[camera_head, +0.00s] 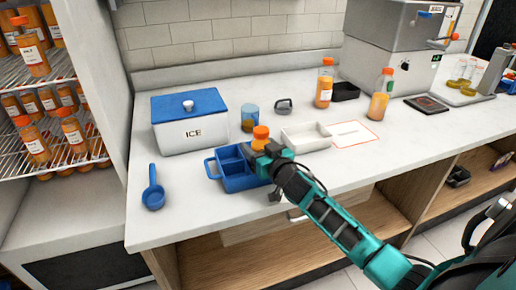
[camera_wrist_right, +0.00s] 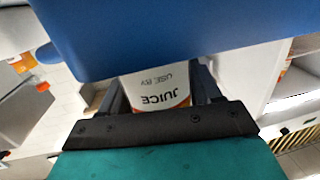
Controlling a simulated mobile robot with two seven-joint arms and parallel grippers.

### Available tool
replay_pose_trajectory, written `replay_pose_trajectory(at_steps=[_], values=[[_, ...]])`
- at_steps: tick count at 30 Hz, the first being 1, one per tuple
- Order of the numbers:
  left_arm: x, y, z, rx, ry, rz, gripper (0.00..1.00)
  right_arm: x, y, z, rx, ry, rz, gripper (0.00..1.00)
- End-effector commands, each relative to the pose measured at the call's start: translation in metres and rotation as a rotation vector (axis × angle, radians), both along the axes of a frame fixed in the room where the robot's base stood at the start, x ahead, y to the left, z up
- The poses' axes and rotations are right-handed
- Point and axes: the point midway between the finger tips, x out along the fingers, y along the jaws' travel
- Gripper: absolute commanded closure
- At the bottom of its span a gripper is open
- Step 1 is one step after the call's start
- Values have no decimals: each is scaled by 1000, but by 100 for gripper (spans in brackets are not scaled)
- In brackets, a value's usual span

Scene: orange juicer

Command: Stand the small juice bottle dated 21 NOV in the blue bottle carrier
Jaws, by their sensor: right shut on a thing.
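My right gripper (camera_head: 268,154) is shut on a small juice bottle (camera_head: 261,133) with an orange cap, at the right part of the blue bottle carrier (camera_head: 213,169). In the right wrist view, the bottle's white label (camera_wrist_right: 158,90) reads JUICE and USE BY upside down between the fingers (camera_wrist_right: 160,88). The date is hidden. The carrier's blue wall (camera_wrist_right: 180,35) covers the bottle's lower end there. The bottle looks about upright; I cannot tell whether it touches the carrier floor. The carrier's left compartments look empty. My left gripper is out of view.
A white ICE box (camera_head: 190,135) with a blue lid stands behind left, a blue scoop (camera_head: 153,190) at front left. Two juice bottles (camera_head: 325,85) (camera_head: 380,98) stand at back right.

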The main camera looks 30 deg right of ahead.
Motion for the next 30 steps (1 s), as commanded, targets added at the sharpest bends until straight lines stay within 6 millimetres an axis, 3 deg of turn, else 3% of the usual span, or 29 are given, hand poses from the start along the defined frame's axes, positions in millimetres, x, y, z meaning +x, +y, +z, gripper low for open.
replay_pose_trajectory(at_steps=[7,8,15,25,30], values=[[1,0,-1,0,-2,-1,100,0,0,0,-1,-3,0,79],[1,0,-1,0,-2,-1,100,0,0,-2,-1,0,0,36],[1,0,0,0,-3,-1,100,0,0,-1,-1,0,0,13],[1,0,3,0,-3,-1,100,0,0,3,-1,0,0,11],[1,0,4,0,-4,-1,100,-19,2,1,-1,3,0,11]])
